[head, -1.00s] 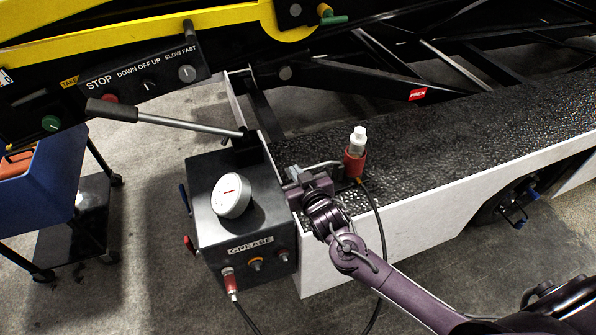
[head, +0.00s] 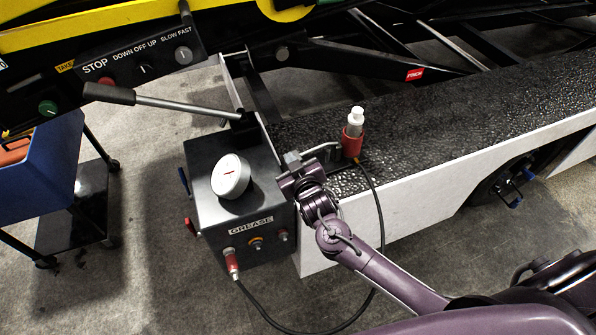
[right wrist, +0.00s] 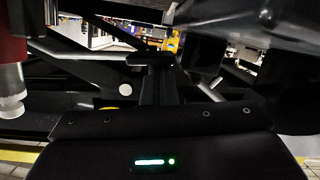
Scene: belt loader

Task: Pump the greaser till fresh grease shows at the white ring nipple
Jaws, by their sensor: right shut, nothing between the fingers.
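A red cylinder with a white top (head: 353,135), which looks like the greaser, stands on the black deck. A bent grey bar (head: 322,148) sits on its left. A black hose (head: 376,225) runs from its foot to a red coupler (head: 231,261) on the front of the black GREASE box (head: 205,205). The coupler hides most of the left nipple; no fresh grease can be made out. An orange-ringed nipple (head: 256,243) and a reddish one (head: 281,235) sit to its right. My right gripper (head: 291,161) is shut and empty beside the bar; contact is unclear. My left gripper is out of view.
A white dial (head: 230,176) tops the box. A long lever (head: 180,107) crosses behind it, below the control panel (head: 140,70). A blue cart (head: 42,165) stands at left. The deck is clear to the right. In the right wrist view the red-and-white cylinder (right wrist: 12,85) is at the left edge.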

